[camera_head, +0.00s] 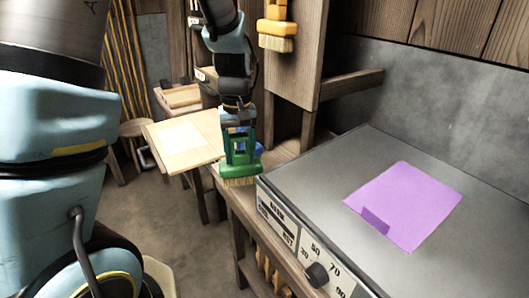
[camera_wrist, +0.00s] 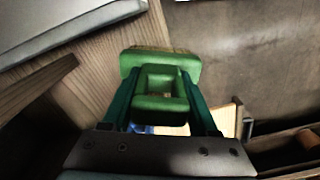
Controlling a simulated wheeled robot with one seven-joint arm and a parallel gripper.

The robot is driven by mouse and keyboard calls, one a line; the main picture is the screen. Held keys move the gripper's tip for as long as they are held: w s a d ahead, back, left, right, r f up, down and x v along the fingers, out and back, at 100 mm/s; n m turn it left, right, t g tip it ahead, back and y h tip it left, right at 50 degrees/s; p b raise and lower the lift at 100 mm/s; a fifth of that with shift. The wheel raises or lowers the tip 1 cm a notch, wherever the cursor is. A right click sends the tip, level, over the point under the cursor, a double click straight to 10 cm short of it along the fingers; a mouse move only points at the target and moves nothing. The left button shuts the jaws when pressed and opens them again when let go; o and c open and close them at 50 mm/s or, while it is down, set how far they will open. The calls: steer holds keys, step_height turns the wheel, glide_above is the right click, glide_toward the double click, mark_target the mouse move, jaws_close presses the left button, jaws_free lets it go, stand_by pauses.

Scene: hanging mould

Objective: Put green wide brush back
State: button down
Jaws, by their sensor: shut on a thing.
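The green wide brush (camera_head: 239,168) is in my gripper (camera_head: 240,145) in the head view, bristles pointing down. It hangs in front of the left corner of the grey machine. In the wrist view the brush's green body (camera_wrist: 160,62) lies across the far end of my gripper (camera_wrist: 160,95), whose two fingers are closed on its green handle. A yellow wide brush (camera_head: 276,28) hangs on the wooden post at the top of the head view. A blue thing shows partly behind the green brush; I cannot tell what it is.
The grey machine (camera_head: 330,190) with a dial carries a purple sheet (camera_head: 408,205). The wooden post (camera_head: 300,60) stands behind it. A wooden board with a pale sheet (camera_head: 182,138) and a round stool (camera_head: 136,128) stand at left. The floor (camera_head: 190,235) between is open.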

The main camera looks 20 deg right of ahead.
steer(key=w+d+f+p, duration=0.1)
steer(key=d+f+p, duration=0.1)
steer(key=d, duration=0.5)
steer(key=shift+w+f+p, duration=0.2)
steer(key=shift+f+p, duration=0.2)
steer(key=shift+f, duration=0.35)
steer(key=shift+f, duration=0.1)
steer(key=shift+c, duration=0.8)
jaws_free()
step_height(320, 180, up, 12)
steer(key=b, duration=0.2)
steer(key=s+a+f, duration=0.1)
steer(key=s+a, duration=0.1)
steer(key=a, duration=1.3)
steer(key=s+a+f+n+t, duration=0.1)
steer(key=s+a+f, duration=0.1)
steer(key=a, duration=1.3)
steer(key=shift+a+f, duration=0.15)
steer(key=shift+f, duration=0.15)
